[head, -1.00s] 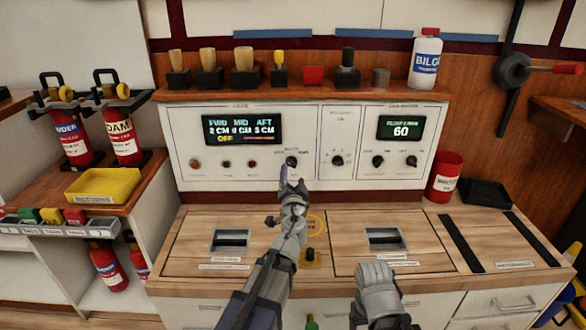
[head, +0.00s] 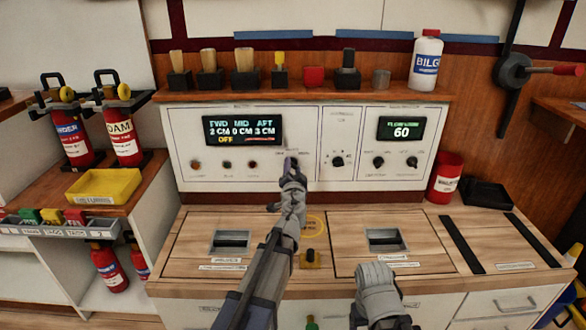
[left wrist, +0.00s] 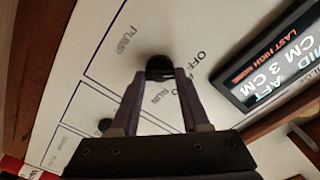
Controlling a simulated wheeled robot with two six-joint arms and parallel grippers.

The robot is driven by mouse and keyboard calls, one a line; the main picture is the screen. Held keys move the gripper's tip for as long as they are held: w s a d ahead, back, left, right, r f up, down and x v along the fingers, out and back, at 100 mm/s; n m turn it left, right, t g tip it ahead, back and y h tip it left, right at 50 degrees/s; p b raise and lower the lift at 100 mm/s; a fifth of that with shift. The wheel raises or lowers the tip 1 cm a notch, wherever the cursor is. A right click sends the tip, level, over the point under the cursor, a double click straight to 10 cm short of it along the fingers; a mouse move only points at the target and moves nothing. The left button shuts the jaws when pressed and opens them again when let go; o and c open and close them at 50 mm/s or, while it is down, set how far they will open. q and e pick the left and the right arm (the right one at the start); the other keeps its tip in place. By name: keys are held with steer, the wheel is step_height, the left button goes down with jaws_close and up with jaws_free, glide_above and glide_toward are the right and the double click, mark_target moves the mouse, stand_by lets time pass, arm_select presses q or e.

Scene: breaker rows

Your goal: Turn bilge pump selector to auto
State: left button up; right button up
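The bilge pump selector is a small black knob (left wrist: 159,67) on the white panel (head: 220,177), with printed words around it that include PUMP and OFF. In the left wrist view my left gripper (left wrist: 160,75) has one finger on each side of the knob, with the tips close against it. I cannot tell whether they press on it. In the head view the left gripper (head: 289,162) covers the selector. The panel's left display (head: 242,130) reads 2 CM, 0 CM, 3 CM, with OFF below. My right arm is at the lower right; its fingers do not show.
Other black knobs (head: 337,161) stand on the panel's right, below a display (head: 401,128) reading 60. A shelf (head: 300,93) above holds brushes and a white bottle (head: 425,60). The wooden counter (head: 300,265) below has two recessed hatch handles. A red can (head: 445,178) stands at right.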

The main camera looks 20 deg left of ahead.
arm_select(q)
jaws_close()
steer(key=shift+m, duration=0.3)
steer(key=m, duration=0.3)
steer(key=shift+d+m, duration=0.1)
steer(key=shift+m, duration=0.2)
steer(key=shift+f+m, duration=0.1)
steer(key=shift+m, duration=2.1)
steer(key=o, duration=0.6)
jaws_free()
steer(key=shift+s, duration=0.1)
